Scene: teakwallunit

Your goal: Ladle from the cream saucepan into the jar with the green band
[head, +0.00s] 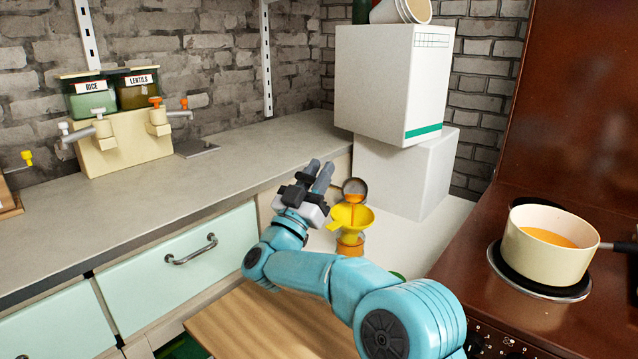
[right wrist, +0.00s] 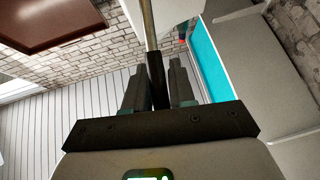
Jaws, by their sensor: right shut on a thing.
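The cream saucepan (head: 545,262) stands on the stove at the right with orange liquid (head: 548,238) in it. My right gripper (head: 320,172) is shut on the ladle. The ladle's dark grip (right wrist: 157,82) and thin shaft (right wrist: 148,24) show between the fingers in the right wrist view. The ladle's bowl (head: 354,187) is tilted over a yellow funnel (head: 352,219), and an orange stream falls into the funnel. The funnel sits on a jar (head: 350,247) with orange contents. My arm hides the jar's lower part, and I cannot see its band. My left gripper is out of view.
White boxes (head: 385,85) stand stacked behind the jar. A grey counter (head: 235,165) runs along the left, with a cream dispenser stand (head: 125,142) and rice and lentils jars. A wooden board (head: 250,320) lies below my arm. The brown stove (head: 465,280) is at the right.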

